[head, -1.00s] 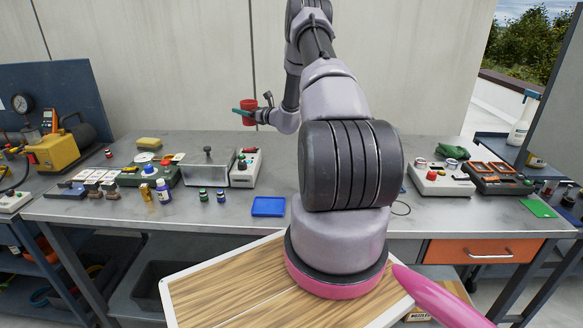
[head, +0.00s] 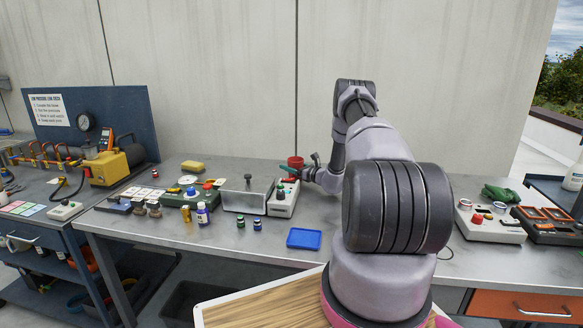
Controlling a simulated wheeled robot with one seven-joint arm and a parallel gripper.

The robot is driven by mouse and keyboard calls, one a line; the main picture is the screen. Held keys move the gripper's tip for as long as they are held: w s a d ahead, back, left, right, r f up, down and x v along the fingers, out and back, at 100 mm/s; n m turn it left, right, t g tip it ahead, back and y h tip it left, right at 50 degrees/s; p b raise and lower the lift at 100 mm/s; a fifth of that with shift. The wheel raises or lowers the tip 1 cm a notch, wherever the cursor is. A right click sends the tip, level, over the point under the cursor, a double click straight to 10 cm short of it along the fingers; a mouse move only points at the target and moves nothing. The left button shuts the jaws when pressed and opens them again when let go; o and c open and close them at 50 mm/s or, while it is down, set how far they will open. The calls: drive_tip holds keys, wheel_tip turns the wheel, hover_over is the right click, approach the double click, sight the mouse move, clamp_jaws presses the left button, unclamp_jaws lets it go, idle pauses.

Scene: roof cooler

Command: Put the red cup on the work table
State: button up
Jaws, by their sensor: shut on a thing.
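The red cup (head: 295,161) shows in the head view near the table's back edge, above and behind a white control box. My gripper (head: 288,169) is shut on the cup, with a dark green finger across its lower front. Part of the cup is hidden behind the finger. I cannot tell whether the cup's base touches the surface. The work table (head: 275,260) is a long grey metal bench under the arm.
A white control box (head: 284,198) and a metal bin (head: 246,198) stand just left of the gripper. A blue tray (head: 304,238) lies near the front edge. Small bottles (head: 203,213) and a yellow sponge (head: 192,165) are farther left. Bare metal surrounds the tray.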

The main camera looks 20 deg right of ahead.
drive_tip(key=o, duration=1.1)
drive_tip(key=shift+f, duration=0.1)
drive_tip(key=shift+o, duration=0.2)
